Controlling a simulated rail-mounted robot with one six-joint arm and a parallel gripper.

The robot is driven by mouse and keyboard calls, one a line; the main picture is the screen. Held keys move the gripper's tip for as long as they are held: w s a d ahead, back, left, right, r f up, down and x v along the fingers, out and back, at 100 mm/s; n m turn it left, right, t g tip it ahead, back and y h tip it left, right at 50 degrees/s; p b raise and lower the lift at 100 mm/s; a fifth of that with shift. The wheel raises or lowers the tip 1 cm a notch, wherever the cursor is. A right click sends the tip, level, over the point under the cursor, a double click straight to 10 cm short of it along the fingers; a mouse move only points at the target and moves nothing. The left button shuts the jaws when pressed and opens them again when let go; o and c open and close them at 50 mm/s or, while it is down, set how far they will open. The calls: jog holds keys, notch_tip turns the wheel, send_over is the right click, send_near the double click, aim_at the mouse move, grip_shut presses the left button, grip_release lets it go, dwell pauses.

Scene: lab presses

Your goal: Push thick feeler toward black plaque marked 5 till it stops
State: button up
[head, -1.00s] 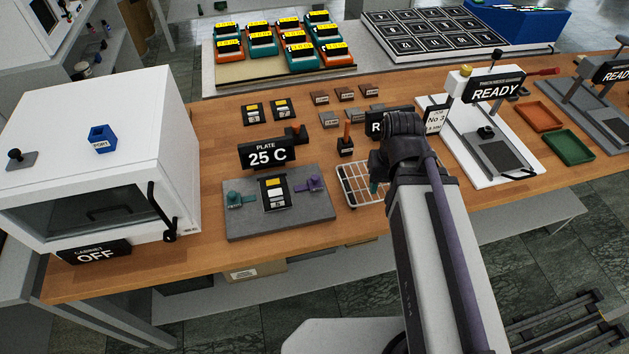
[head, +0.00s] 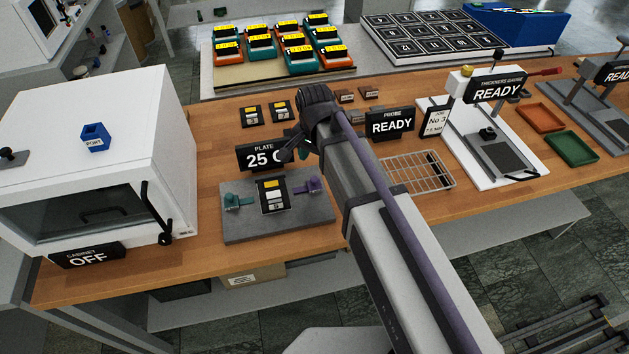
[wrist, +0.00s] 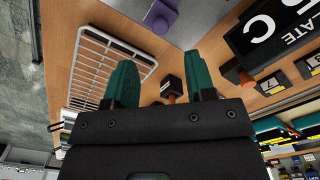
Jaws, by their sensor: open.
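The black plaque (head: 272,196) with pale and yellow patches and a 5 near its lower edge lies on the grey plate (head: 245,230). A teal feeler (head: 238,200) sits to its left and a purple feeler (head: 312,185) to its right. I cannot tell which is the thick one. In the wrist view part of the purple feeler (wrist: 161,17) shows at the top, beyond my fingertips. My gripper (wrist: 162,82) is open, its teal fingers apart and not touching either feeler.
The PLATE 25 C sign (head: 258,157) stands behind the plate, close to my wrist. A wire rack (head: 420,172) lies to the right. An orange-handled tool with a black block (wrist: 171,86) shows between my fingers' outlines. The white cabinet (head: 100,130) stands left.

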aim_at(314, 178)
notch_tip(314, 178, down, 8)
jog(key=b, duration=0.6)
jog(key=shift+f+b, duration=0.2)
jog(key=shift+b, duration=0.15)
jog(key=shift+r, duration=0.1)
jog(key=shift+r, duration=0.1)
jog(key=shift+c, duration=0.2)
jog(key=c, duration=0.7)
jog(key=shift+s+a, duration=0.15)
jog(key=shift+a, duration=0.65)
jog(key=o, duration=0.7)
jog(key=shift+d, duration=0.1)
jog(key=shift+o, duration=0.2)
notch_tip(314, 178, up, 11)
jog(key=p, duration=1.1)
